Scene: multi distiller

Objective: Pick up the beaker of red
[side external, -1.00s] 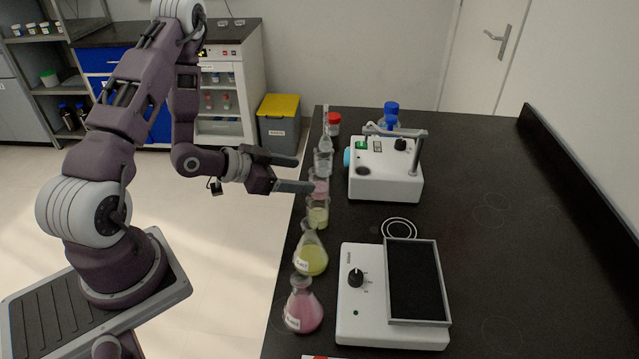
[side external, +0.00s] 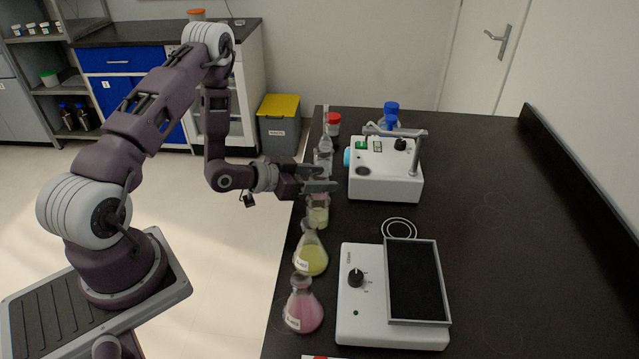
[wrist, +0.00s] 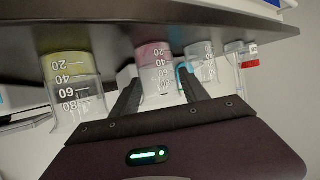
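The beaker of red is a clear graduated beaker of pink liquid. In the wrist view the beaker (wrist: 156,75) stands between my two open fingertips, and the picture is upside down. In the side view it is mostly hidden behind my gripper (side external: 325,179), which reaches over the table's left edge. The fingers straddle the beaker and do not appear closed on it. A beaker of yellow (side external: 318,215) stands on the near side of it. The yellow beaker also shows at the left of the wrist view (wrist: 72,88).
A clear beaker (wrist: 203,66) stands close on the other side. A yellow flask (side external: 311,259) and a pink flask (side external: 303,309) stand nearer. A white hotplate device (side external: 356,318) and another white instrument (side external: 384,182) stand to the right. The table's right side is clear.

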